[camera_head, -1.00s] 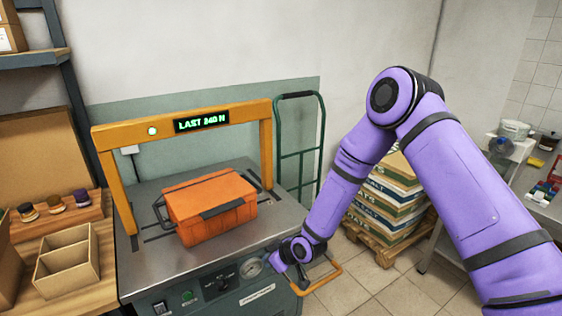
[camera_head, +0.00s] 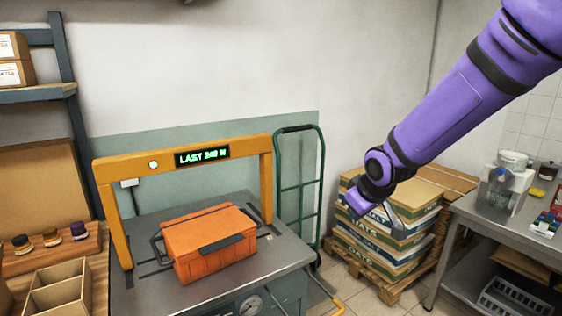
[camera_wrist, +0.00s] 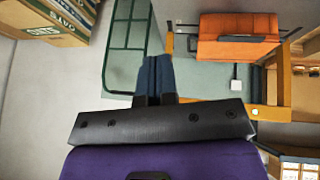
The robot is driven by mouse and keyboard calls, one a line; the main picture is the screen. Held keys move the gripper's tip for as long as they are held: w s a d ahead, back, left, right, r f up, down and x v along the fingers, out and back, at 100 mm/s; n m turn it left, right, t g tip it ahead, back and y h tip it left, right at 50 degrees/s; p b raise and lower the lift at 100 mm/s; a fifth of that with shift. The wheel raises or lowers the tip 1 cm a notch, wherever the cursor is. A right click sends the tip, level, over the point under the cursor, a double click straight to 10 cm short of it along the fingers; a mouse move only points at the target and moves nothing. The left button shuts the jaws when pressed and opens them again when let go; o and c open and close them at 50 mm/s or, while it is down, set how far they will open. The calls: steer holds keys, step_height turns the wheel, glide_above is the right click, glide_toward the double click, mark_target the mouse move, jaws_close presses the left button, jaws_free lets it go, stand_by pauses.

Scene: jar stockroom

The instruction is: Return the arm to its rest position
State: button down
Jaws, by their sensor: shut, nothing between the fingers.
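My purple arm (camera_head: 465,100) reaches in from the upper right in the head view, its wrist end hanging in front of the stacked sacks. My gripper (camera_wrist: 155,62) shows in the wrist view with its two dark fingers together and nothing between them. In the head view the fingers are too small to make out clearly. The gripper is apart from the orange case (camera_head: 208,245), which sits closed on the metal top of the strapping machine (camera_head: 145,293) under its yellow arch (camera_head: 108,205). The case also shows in the wrist view (camera_wrist: 238,48).
A green hand truck (camera_head: 300,185) stands against the wall behind the machine. Sacks (camera_head: 425,200) are piled on a wooden pallet (camera_head: 385,290). A steel table (camera_head: 500,228) with small items stands at the right.

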steer(key=s+d+r+m+h, duration=0.2)
steer(key=s+d+r+m, duration=0.2)
steer(key=s+d+r, duration=0.65)
steer(key=s+d+r+m, duration=0.1)
steer(key=s+r, duration=0.1)
steer(key=s, duration=0.7)
steer(key=s+d+r+m, duration=0.1)
steer(key=s+r+m, duration=0.1)
steer(key=s, duration=0.6)
steer(key=shift+s+g+y, duration=0.3)
steer(key=shift+s+g, duration=0.05)
steer(key=shift+g, duration=0.05)
